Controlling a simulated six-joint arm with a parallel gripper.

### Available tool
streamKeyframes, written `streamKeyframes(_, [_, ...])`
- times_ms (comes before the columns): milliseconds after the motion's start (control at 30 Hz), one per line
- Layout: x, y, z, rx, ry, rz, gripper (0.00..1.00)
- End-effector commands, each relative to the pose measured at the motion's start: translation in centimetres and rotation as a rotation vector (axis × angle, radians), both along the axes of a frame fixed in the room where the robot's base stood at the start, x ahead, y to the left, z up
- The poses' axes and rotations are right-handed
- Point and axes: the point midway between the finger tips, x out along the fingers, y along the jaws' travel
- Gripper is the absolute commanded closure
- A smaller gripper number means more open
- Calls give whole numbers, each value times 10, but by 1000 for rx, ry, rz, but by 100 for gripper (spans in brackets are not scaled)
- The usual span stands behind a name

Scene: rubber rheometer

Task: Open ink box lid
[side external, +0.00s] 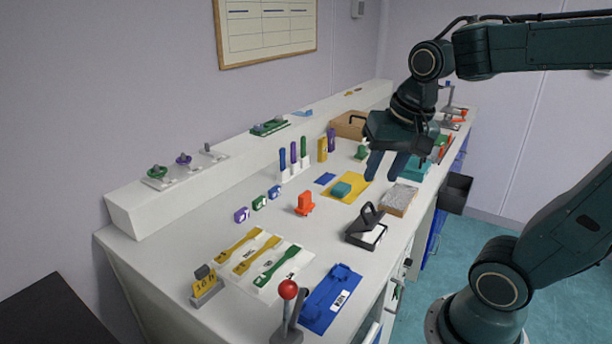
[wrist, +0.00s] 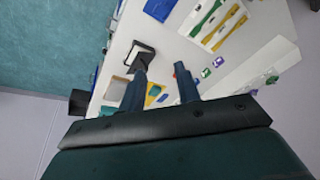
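The black box (side external: 351,238) that looks like the ink box stands near the front edge of the bench. A black part with a loop handle (side external: 370,215) rises at its back, and a white surface shows inside. I cannot tell for sure whether this part is the lid standing up. In the wrist view the box (wrist: 134,48) is at upper left, partly behind a finger. My gripper (side external: 385,172) hangs above the bench, behind and above the box, not touching it. Its two fingers are apart with nothing between them, as the wrist view also shows (wrist: 160,68).
A grey-topped tan block (side external: 399,199) sits just behind the box. A yellow mat (side external: 358,196) with a teal block lies to its left.

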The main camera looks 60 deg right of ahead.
Motion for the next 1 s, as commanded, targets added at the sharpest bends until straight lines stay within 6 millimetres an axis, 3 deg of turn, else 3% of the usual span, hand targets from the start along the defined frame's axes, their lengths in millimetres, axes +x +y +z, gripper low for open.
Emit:
streamKeyframes(533, [64, -80, 9, -14, 252, -349, 67])
streamKeyframes(1000, [115, -135, -20, 46, 455, -674, 67])
